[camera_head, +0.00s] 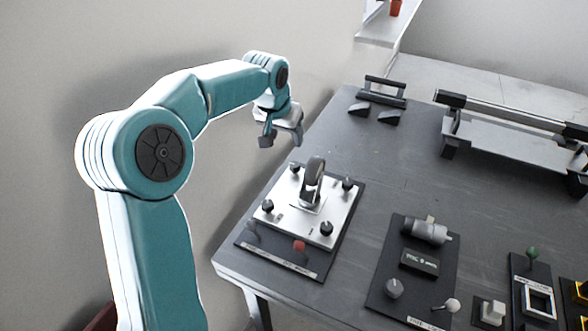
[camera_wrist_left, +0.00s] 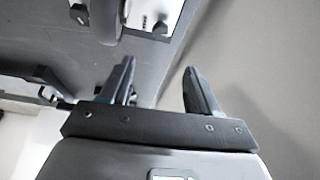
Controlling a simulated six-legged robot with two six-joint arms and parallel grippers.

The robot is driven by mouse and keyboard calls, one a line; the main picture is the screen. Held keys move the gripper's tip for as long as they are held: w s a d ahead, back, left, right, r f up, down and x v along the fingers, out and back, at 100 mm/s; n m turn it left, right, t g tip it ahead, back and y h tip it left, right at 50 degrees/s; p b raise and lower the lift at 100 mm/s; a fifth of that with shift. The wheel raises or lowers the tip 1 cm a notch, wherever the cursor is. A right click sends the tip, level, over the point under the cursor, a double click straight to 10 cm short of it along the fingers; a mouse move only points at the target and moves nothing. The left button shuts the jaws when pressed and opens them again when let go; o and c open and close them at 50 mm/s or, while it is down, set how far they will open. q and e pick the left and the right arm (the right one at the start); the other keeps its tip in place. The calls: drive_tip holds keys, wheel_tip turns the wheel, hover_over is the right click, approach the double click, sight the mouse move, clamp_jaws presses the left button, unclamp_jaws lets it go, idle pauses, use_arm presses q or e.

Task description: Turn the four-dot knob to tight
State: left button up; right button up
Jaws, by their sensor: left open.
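A silvery plate (camera_head: 318,214) on a dark base lies at the table's near left corner. Small dark knobs stand near its corners: back left (camera_head: 295,168), back right (camera_head: 347,184), front left (camera_head: 267,206) and front right (camera_head: 326,228). The dots are too small to read, so I cannot tell which knob has four. A large upright lever or wheel (camera_head: 314,172) stands mid-plate. My left gripper (camera_head: 281,140) is open and empty, above and behind the plate, apart from it. The left wrist view shows its spread fingers (camera_wrist_left: 158,68), with part of the plate (camera_wrist_left: 150,14) at the top. My right gripper is out of view.
A red knob (camera_head: 299,246) sits on the base's front strip. To the right is a dark panel with a grey cylinder (camera_head: 430,231) and a dial (camera_head: 394,288). A long rail fixture (camera_head: 510,125) and a small black rack (camera_head: 380,98) stand behind. The table's middle is clear.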

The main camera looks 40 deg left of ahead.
sight(295, 164)
use_arm(q)
drive_tip(key=x, duration=1.5)
drive_tip(key=c, duration=1)
